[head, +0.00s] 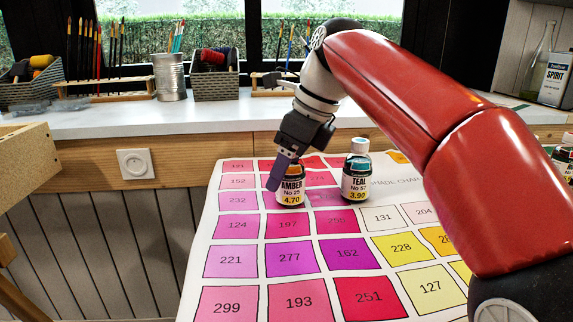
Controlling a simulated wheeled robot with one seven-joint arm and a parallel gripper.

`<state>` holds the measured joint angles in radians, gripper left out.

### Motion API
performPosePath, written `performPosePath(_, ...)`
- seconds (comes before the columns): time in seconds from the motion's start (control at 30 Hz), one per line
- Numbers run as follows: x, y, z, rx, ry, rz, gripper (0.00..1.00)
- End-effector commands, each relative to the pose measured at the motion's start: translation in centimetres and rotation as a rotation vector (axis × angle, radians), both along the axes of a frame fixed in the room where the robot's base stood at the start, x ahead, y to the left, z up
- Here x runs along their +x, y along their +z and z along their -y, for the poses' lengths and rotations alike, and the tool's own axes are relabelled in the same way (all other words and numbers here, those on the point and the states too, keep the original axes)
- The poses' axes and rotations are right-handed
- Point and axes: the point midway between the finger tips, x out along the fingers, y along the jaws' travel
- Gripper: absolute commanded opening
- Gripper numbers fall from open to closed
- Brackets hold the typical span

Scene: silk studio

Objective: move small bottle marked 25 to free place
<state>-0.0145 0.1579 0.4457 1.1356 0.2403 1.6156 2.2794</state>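The small bottle marked 25 (291,190) is labelled "AMBER No 25 4.70". It stands upright on the shade chart (230,260). My gripper (283,172) points down at this bottle, with a finger in front of its left side and upper part. The bottle's cap is mostly hidden by the gripper. I cannot tell whether the fingers are closed on it. A second bottle, labelled "TEAL No 57 3.90" (356,178), stands upright just to the right, apart from the amber one.
My arm covers the right part of the chart. The front of the chart is clear of bottles. More bottles (564,158) stand at the right edge. Behind, a counter (120,118) holds a brush tin (170,80), baskets (216,86) and a spirit can (556,80).

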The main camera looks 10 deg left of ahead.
Motion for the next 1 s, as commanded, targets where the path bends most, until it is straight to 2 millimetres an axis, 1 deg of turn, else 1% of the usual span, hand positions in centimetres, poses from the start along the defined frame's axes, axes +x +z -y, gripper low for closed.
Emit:
performPosePath(0.23,0.0,0.1,0.0,0.000,0.000,0.000,0.67)
performPosePath(0.37,0.0,1.1,0.2,0.001,-0.001,0.002,0.67)
performPosePath(0.47,-0.1,2.7,0.8,0.001,-0.001,0.003,0.67)
performPosePath(0.7,-0.5,7.8,2.8,0.001,-0.001,0.002,0.67)
performPosePath(0.8,-0.7,9.4,3.5,0.001,-0.001,0.002,0.67)
performPosePath(0.9,-0.8,10.5,4.0,0.001,0.000,0.000,0.67)
performPosePath(1.0,-0.9,11.2,4.3,0.000,0.001,-0.001,0.67)
